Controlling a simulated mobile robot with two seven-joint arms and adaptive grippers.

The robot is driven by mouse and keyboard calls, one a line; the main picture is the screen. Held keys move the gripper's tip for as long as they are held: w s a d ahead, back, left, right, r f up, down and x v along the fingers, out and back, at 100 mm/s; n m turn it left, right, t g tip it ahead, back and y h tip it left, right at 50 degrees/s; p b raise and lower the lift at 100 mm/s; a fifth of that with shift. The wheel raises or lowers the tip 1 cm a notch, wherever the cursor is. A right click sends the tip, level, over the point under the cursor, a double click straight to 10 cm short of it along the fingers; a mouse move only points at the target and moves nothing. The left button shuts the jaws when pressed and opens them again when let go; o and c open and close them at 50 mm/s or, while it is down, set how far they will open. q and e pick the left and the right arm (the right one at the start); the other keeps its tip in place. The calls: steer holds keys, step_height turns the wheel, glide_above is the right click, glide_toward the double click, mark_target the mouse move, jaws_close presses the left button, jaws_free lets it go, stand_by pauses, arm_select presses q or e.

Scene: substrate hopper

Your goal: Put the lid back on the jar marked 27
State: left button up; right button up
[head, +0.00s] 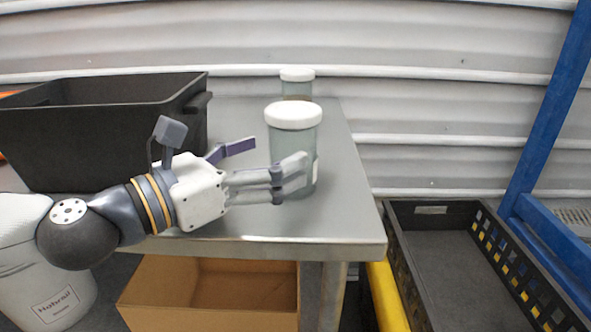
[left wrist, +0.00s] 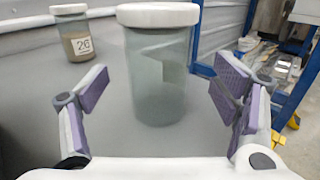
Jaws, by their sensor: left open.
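The near jar (head: 292,135) is clear, upright on the metal table, with a white lid (head: 294,115) on its top. A label shows at its far side in the left wrist view (left wrist: 172,72), but no number is readable. A smaller-looking jar (head: 297,90) stands behind with a white lid on; its label reads 26 in the left wrist view (left wrist: 74,45). My left gripper (head: 268,160) is open at the near jar, its fingers spread to either side of the jar's body below the lid. Contact cannot be told. My right gripper is not in view.
A black bin (head: 100,125) stands on the table's left. The table (head: 345,215) is clear right of the jars. Below are an open cardboard box (head: 200,300) and a white tub (head: 65,305). A black crate (head: 450,265) and blue frame (head: 550,110) are at right.

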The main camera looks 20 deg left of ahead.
mark_target(293, 143)
arm_select(q)
steer(key=b+x, duration=0.1)
steer(key=x, duration=0.4)
steer(key=shift+w+r, duration=0.1)
steer(key=shift+r, duration=0.1)
steer(key=c, duration=1.4)
